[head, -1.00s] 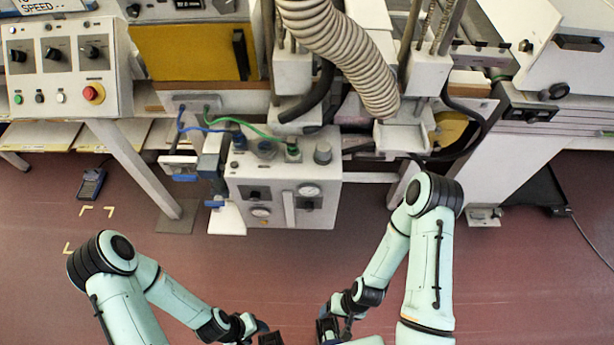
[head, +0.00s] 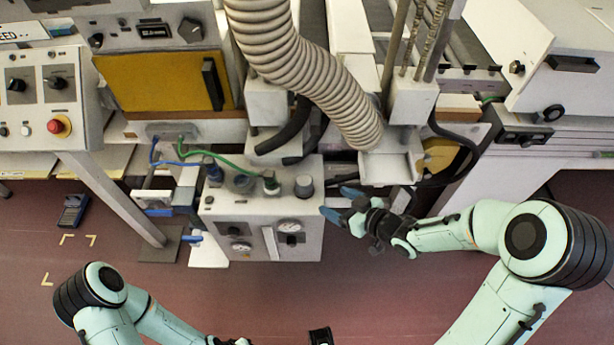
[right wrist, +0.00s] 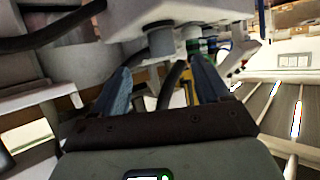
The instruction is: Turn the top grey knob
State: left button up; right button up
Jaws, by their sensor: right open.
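The grey knob (head: 304,186) is a short upright cylinder on the top face of a white control box (head: 222,212), near its right end. It also shows in the right wrist view (right wrist: 160,39), beyond my fingertips. My right gripper (head: 340,203) is open with blue fingers, just right of the box and knob. In the right wrist view the open right gripper (right wrist: 162,76) has the knob roughly between its finger directions, with a gap and no contact visible.
A ribbed hose (head: 310,75) hangs above and behind the box. Blue and green cables (head: 222,163) run to fittings on its top, left of the knob. A white panel with a red button (head: 58,126) stands at left. The floor in front is clear.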

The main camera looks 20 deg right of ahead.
aim_at(309, 187)
jog(key=shift+n, duration=0.3)
jog(key=x, duration=0.4)
jog(key=r+x, duration=0.1)
jog(key=x, duration=0.8)
jog(key=shift+w+a+r, duration=0.1)
jog(key=shift+w+a, duration=0.15)
jog(key=shift+a, duration=0.05)
jog(key=c, duration=0.9)
jog(key=m+t+h+b, duration=0.1)
jog(key=b, duration=0.5)
jog(key=shift+m+h+b, duration=0.3)
jog(key=shift+b, duration=0.05)
jog(key=shift+c, duration=0.2)
jog(key=shift+m+b, duration=0.3)
jog(key=shift+b, duration=0.2)
